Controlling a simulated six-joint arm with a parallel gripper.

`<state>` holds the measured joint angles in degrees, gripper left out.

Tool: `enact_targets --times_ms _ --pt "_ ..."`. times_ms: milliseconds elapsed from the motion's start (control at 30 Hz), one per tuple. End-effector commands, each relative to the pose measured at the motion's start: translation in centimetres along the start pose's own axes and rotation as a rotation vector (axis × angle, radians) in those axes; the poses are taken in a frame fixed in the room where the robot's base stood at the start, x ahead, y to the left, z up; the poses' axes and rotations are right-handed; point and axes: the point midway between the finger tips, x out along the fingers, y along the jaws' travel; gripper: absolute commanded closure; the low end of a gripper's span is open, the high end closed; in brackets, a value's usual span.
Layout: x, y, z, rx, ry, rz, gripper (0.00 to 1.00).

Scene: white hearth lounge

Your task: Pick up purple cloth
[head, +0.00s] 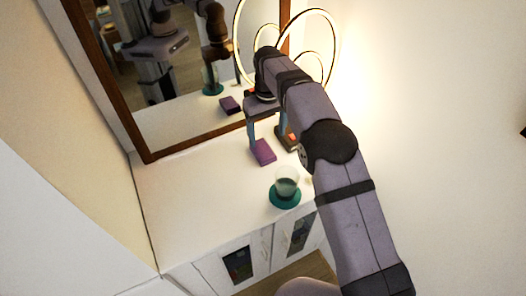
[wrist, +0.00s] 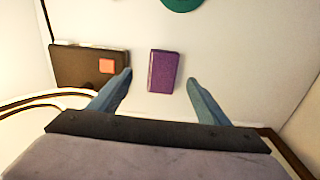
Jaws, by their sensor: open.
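The purple cloth (head: 263,152) is a small folded block lying on the white cabinet top. In the wrist view the purple cloth (wrist: 163,71) lies between and just beyond my two open fingers. My gripper (head: 268,145) is open and points down over the cloth in the head view; its fingers show as blue-grey tips in the wrist view (wrist: 158,80). The fingers are on either side of the cloth with gaps, and nothing is held. Whether the tips reach the surface I cannot tell.
A dark box with an orange patch (wrist: 88,67) lies close by the left finger. A glass cup (head: 287,182) stands on a teal coaster (head: 284,199) at the front. A ringed lamp (head: 328,40) and a wood-framed mirror (head: 117,93) stand behind. The left cabinet top is clear.

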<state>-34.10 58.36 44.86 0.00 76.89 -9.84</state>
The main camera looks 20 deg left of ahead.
Motion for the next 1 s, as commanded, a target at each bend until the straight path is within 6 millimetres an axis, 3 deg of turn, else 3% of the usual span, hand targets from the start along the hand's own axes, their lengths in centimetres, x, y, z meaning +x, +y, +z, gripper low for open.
enact_targets --times_ms 167,767,1000 --pt "0.3 -0.8 -0.6 -0.020 0.001 0.000 0.30" --pt "2.7 -0.8 -0.7 -0.019 0.001 0.000 0.30" --pt "5.3 -0.7 -0.8 -0.019 -0.002 0.000 0.30"
